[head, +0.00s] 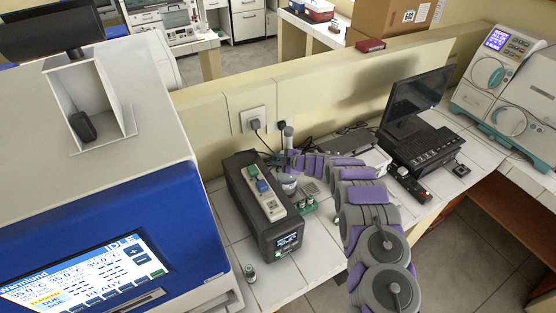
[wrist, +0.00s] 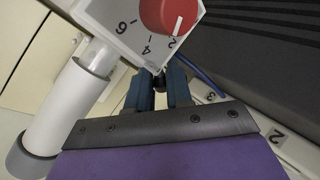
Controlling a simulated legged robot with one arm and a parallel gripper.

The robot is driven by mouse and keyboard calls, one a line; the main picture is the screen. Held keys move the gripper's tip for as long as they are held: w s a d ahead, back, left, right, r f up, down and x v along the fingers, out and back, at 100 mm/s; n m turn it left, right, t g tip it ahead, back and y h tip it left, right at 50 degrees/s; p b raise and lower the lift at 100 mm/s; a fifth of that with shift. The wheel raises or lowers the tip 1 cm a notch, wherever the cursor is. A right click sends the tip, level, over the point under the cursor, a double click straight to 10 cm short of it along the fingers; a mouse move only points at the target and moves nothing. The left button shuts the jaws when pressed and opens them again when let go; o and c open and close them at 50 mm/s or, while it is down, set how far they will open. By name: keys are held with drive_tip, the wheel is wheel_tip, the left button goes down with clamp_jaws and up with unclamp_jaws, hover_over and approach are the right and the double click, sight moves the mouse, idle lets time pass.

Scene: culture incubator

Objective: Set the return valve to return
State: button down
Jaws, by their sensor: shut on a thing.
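My gripper (wrist: 160,88) shows in the wrist view with its two blue-grey fingers closed on a small dark part (wrist: 160,79). This part sits just below a white housing (wrist: 110,18) that carries a red dial (wrist: 168,10) marked 2, 4 and 6. I cannot tell for sure that the dark part is the return valve's handle, and its setting is not readable. In the head view my gripper (head: 284,161) is at the small apparatus (head: 288,184) behind the dark power unit. My purple and grey arm partly hides that spot.
A white tube (wrist: 58,115) stands left of my fingers, and a blue cable (wrist: 200,76) runs to their right. The dark power unit (head: 236,181) with a socket strip stands left of the arm. A large blue-and-white machine (head: 130,190) fills the left. A monitor (head: 418,100) stands right.

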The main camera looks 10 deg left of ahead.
drive_tip(key=c, duration=1)
unclamp_jaws()
drive_tip(key=shift+d, duration=0.1)
drive_tip(key=b+v, duration=0.3)
drive_tip(key=v, duration=1.4)
drive_tip(key=shift+s+d, duration=0.1)
